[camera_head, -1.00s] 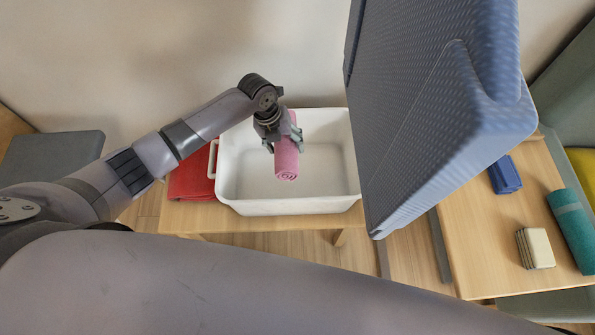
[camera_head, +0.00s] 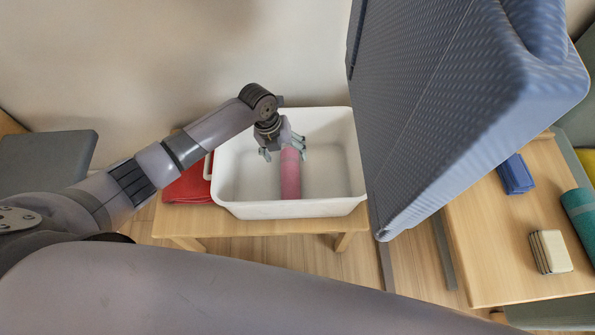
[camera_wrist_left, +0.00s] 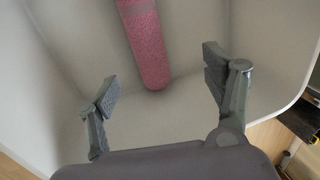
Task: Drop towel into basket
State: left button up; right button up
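The pink rolled towel (camera_head: 290,175) lies inside the white basket (camera_head: 228,170), which stands on a low wooden table. In the left wrist view the towel (camera_wrist_left: 145,45) rests in the basket beyond the fingers. My left gripper (camera_head: 283,150) is above the basket; in the left wrist view its two fingers (camera_wrist_left: 160,85) are spread wide with nothing between them. The towel is apart from the fingers. My right gripper does not show.
A red folded cloth (camera_head: 187,187) lies on the wooden table (camera_head: 260,226) left of the basket. A large blue padded panel (camera_head: 450,110) rises right of it. Another table (camera_head: 480,260) at the right holds a blue item (camera_head: 516,175), a beige stack (camera_head: 550,252) and a teal roll (camera_head: 582,215).

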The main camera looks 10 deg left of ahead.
pick_arm(q)
jog(key=shift+o, duration=0.5)
jog(key=shift+r, duration=0.1)
jog(key=v, duration=1.1)
jog(key=shift+a+r, duration=0.15)
jog(key=shift+r, duration=0.25)
